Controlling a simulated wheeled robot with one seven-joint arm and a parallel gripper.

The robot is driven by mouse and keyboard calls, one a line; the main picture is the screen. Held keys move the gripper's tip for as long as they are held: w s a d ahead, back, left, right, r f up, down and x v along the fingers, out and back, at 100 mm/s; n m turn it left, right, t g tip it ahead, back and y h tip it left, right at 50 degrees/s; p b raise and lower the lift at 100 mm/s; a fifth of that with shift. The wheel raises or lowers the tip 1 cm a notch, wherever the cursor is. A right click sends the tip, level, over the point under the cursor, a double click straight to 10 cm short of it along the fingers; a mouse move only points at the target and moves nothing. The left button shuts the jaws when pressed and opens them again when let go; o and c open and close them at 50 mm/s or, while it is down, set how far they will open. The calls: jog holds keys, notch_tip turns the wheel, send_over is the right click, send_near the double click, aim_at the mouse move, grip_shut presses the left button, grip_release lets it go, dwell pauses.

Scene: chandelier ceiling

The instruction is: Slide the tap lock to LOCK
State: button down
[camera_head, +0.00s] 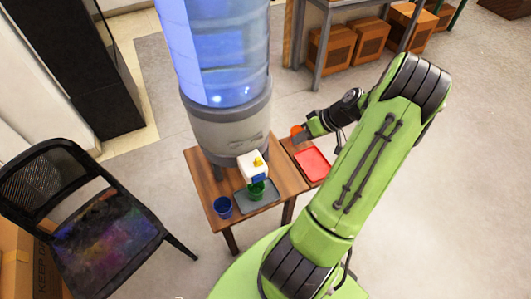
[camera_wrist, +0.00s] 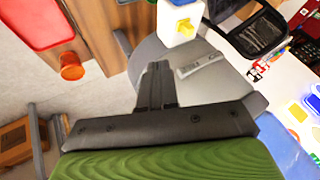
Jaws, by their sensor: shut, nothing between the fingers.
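The tap is a white box (camera_head: 252,166) on the front of the grey dispenser base (camera_head: 228,128). A small yellow piece (camera_head: 258,161) is on top of it and a blue part is below. In the wrist view the white tap (camera_wrist: 172,24) is at the top, with a yellow piece (camera_wrist: 185,28) on it; I cannot read any lock marking. My gripper (camera_wrist: 155,72) is shut and empty, apart from the tap, with the grey base behind its fingers. In the head view my gripper (camera_head: 301,138) is right of the tap, near the orange cup.
A green cup (camera_head: 256,191) stands under the tap on a grey tray (camera_head: 268,197). A blue cup (camera_head: 223,207) is left of it. A red tray (camera_head: 313,165) and an orange cup (camera_wrist: 72,67) are on the right side. A black chair (camera_head: 105,240) stands at left.

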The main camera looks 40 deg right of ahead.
aim_at(256, 160)
jog(key=w+a+f+b, duration=0.2)
jog(key=w+a+f, duration=0.4)
jog(key=a+f, duration=0.1)
jog(key=shift+f+b, duration=0.3)
jog(key=shift+f, duration=0.25)
jog(key=shift+a, duration=0.15)
jog(key=a, duration=0.1)
jog(key=w+a+b, duration=0.1)
jog(key=a, duration=0.1)
jog(key=shift+a, duration=0.25)
jog(key=shift+d, duration=0.1)
